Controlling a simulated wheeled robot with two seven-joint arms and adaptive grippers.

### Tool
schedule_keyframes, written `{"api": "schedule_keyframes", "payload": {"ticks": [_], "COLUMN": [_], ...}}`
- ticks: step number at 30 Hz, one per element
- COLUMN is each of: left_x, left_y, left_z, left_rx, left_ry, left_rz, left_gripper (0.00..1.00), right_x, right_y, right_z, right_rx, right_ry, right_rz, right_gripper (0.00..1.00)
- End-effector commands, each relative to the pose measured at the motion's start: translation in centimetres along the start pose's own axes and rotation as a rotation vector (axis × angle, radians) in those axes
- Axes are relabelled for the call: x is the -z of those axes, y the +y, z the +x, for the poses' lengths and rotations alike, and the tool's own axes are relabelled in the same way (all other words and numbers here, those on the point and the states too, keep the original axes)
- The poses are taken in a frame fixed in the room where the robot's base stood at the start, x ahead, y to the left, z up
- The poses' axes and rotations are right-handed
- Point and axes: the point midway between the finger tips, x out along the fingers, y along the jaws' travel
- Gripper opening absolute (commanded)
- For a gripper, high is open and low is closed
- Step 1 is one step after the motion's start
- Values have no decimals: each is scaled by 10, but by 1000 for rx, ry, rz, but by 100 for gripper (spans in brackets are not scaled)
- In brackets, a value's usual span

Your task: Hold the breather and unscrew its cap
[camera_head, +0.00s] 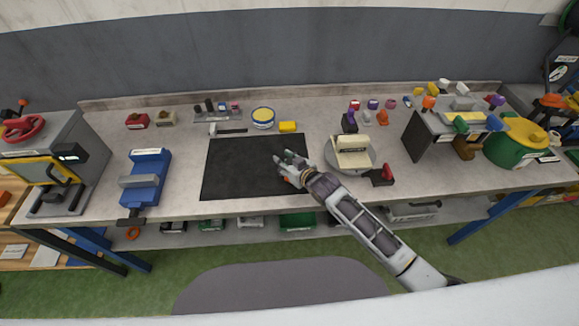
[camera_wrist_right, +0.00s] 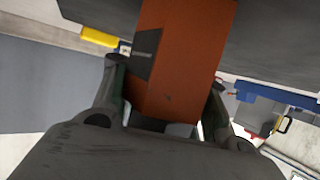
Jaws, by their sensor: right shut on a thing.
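My right gripper (camera_head: 284,163) is over the black mat on the bench. In the right wrist view my right gripper (camera_wrist_right: 166,80) has its fingers on both sides of an orange-brown block (camera_wrist_right: 190,45) with a dark patch on one face, and is shut on it. Only a small orange bit of this block (camera_head: 287,180) shows in the head view, beside the gripper. I cannot tell whether this block is the breather, and I cannot make out a cap on it. My left gripper is not in view.
The black mat (camera_head: 235,175) is otherwise clear. A blue vise (camera_head: 147,180) stands left of it, and a round turntable (camera_head: 335,160) with a cream block (camera_head: 352,150) to its right. A yellow-topped tin (camera_head: 263,117) and a yellow box (camera_head: 288,127) stand behind.

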Motion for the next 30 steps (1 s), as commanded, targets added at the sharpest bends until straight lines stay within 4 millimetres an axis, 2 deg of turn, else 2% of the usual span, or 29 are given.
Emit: {"api": "schedule_keyframes", "payload": {"ticks": [6,7,14,30], "left_x": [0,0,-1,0], "left_y": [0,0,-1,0], "left_z": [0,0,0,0], "left_rx": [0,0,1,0], "left_ry": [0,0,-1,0], "left_rz": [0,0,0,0], "left_gripper": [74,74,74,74], "right_x": [0,0,0,0], "right_y": [0,0,0,0], "right_z": [0,0,0,-1], "right_rx": [0,0,0,0], "right_ry": [-1,-1,-1,0], "right_rz": [0,0,0,0], "right_gripper": [0,37,66,68]}}
